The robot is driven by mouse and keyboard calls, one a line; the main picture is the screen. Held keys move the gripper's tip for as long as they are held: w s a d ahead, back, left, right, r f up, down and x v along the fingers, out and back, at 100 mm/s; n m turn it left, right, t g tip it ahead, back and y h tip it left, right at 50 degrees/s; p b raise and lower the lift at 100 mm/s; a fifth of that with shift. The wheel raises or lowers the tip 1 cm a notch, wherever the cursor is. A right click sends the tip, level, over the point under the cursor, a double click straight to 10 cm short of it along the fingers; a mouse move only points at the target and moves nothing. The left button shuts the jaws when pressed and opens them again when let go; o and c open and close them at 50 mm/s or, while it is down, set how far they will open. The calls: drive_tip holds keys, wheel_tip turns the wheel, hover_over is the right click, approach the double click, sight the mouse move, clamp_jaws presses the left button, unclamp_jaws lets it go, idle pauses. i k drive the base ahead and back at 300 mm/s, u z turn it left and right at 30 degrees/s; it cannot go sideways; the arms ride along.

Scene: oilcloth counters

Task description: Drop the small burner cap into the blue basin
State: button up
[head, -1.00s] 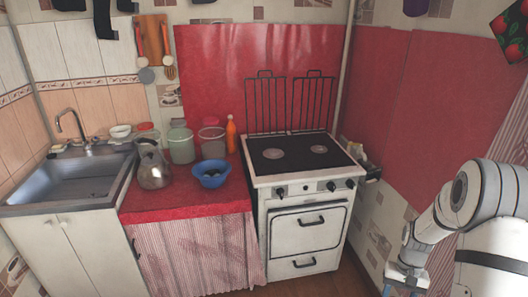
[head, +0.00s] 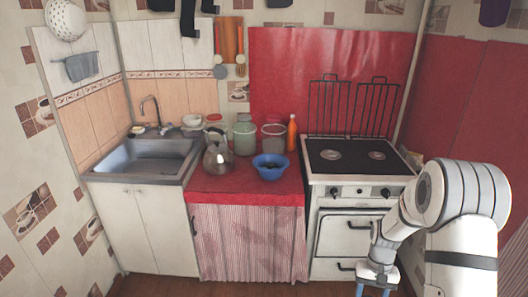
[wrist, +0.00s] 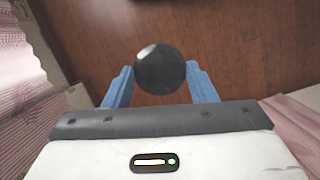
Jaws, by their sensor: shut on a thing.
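The small burner cap (wrist: 160,70) is a round black disc in the wrist view. My gripper (wrist: 161,84) is shut on it, with a blue finger on each side, above the brown wooden floor. In the head view my gripper (head: 376,285) hangs low at the bottom edge, in front of the stove, and the cap cannot be made out there. The blue basin (head: 270,172) stands on the red counter, left of the stove and well above and left of my gripper. Something dark lies inside the basin.
A metal kettle (head: 218,158) stands left of the basin. Jars (head: 244,138) and an orange bottle (head: 292,133) stand behind it. The white stove (head: 352,192) is to the right, the sink (head: 150,158) to the left. The red counter's front edge (head: 245,199) is clear.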

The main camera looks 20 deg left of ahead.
sight(279, 177)
drive_tip(key=z, duration=1.25)
drive_tip(key=i, duration=0.1)
drive_tip(key=u, duration=2.15)
